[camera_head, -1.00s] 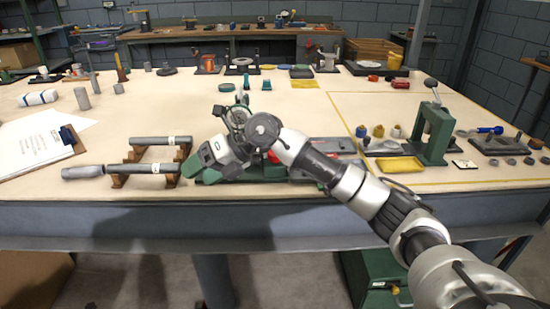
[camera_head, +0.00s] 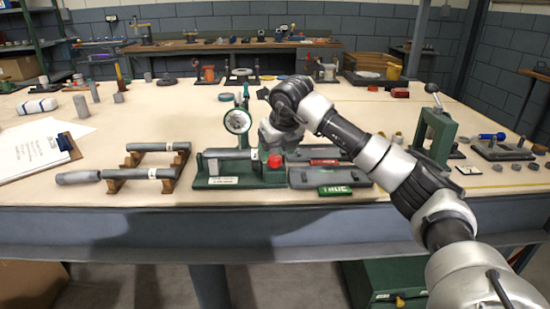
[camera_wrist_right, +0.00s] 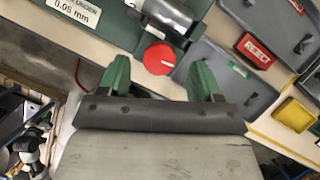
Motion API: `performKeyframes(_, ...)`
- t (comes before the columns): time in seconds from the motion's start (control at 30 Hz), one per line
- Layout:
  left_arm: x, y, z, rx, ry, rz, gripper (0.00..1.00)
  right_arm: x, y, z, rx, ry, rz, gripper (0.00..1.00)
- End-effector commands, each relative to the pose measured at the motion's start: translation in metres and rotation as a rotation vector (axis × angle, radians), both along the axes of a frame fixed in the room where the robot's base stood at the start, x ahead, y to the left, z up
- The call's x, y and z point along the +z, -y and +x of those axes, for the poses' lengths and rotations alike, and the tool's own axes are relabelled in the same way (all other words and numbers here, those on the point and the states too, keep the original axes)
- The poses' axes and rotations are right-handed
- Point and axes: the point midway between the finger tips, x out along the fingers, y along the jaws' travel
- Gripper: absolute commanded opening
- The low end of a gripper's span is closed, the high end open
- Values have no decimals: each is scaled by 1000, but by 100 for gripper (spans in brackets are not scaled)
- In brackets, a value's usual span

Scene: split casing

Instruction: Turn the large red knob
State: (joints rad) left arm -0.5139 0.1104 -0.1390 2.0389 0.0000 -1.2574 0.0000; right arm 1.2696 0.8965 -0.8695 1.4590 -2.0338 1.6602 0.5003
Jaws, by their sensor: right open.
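The large red knob (camera_head: 274,161) is on the green gauge fixture (camera_head: 226,183) near the table's front edge. It also shows in the right wrist view (camera_wrist_right: 159,58), round with a pale line on its face. My right gripper (camera_head: 277,135) is close to the knob in the head view, its fingertips not clear there. In the right wrist view my right gripper (camera_wrist_right: 161,78) is open, its two green fingers apart with the knob between and beyond their tips. I cannot tell whether they touch it. My left gripper is not in view.
A dial gauge (camera_head: 237,122) stands upright behind a grey cylinder (camera_head: 228,154) on the fixture. Grey trays with a red REJECT label (camera_wrist_right: 255,50) and a green label (camera_head: 335,190) lie right of the knob. A rack of grey rods (camera_head: 115,174) stands left.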

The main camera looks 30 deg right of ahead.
Motion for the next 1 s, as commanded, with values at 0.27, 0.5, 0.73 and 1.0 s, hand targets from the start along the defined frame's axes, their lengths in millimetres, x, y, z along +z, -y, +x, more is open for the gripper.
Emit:
performKeyframes(0.27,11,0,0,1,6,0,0,-23,1,9,0,0,1,65)
performKeyframes(0.5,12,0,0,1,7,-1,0,-23,1,10,0,1,1,65)
performKeyframes(0.73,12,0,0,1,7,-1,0,-23,1,10,0,1,1,34)
performKeyframes(1.0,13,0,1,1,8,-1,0,-22,1,10,-4,1,0,15)
